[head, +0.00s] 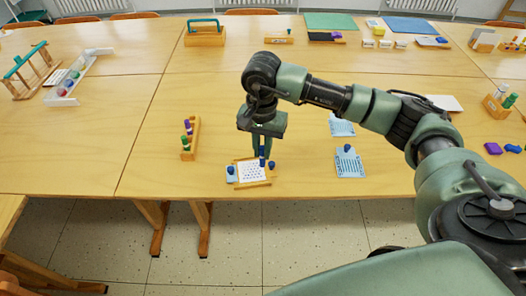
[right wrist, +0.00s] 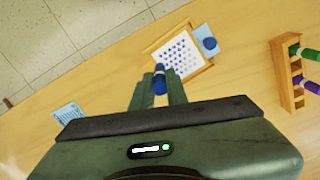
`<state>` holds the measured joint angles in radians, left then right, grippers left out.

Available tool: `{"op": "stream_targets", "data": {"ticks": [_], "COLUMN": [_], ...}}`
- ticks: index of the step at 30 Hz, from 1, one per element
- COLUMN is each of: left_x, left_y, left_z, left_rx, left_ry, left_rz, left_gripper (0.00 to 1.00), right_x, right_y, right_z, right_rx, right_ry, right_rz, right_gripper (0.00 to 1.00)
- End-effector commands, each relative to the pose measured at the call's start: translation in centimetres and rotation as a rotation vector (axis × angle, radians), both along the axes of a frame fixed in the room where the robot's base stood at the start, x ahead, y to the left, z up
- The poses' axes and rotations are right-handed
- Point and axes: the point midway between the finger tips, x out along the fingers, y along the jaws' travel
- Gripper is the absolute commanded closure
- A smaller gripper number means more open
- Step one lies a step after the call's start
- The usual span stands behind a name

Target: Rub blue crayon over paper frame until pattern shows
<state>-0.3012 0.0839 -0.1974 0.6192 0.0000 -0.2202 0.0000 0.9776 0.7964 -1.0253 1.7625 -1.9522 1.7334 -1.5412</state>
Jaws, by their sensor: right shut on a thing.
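My right gripper (head: 262,148) is over the table's front part, shut on an upright blue crayon (head: 262,161). The crayon also shows between the fingers in the right wrist view (right wrist: 160,82). The paper frame (head: 250,185) lies below, a wooden frame around white paper (head: 250,171). Rows of blue dots show on the paper, also clear in the right wrist view (right wrist: 178,55). The crayon's lower end is at the frame's right side in the head view; I cannot tell whether it touches. My left gripper is in neither view.
A light blue plate with a blue knob (head: 231,170) sits at the frame's left. A wooden holder with green and purple crayons (head: 187,150) stands farther left. Another patterned blue plate (head: 348,166) lies to the right. The table between the holder and the left rack is clear.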

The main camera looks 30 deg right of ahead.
Motion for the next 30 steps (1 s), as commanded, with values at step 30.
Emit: {"op": "stream_targets", "data": {"ticks": [30], "left_x": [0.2], "left_y": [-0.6], "left_z": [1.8], "left_rx": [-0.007], "left_ry": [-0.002], "left_rz": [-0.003], "left_gripper": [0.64], "right_x": [-0.1], "right_y": [0.1], "right_z": [3.5], "right_rx": [0.001], "right_ry": [0.000], "right_rz": [-0.016], "right_gripper": [1.00]}}
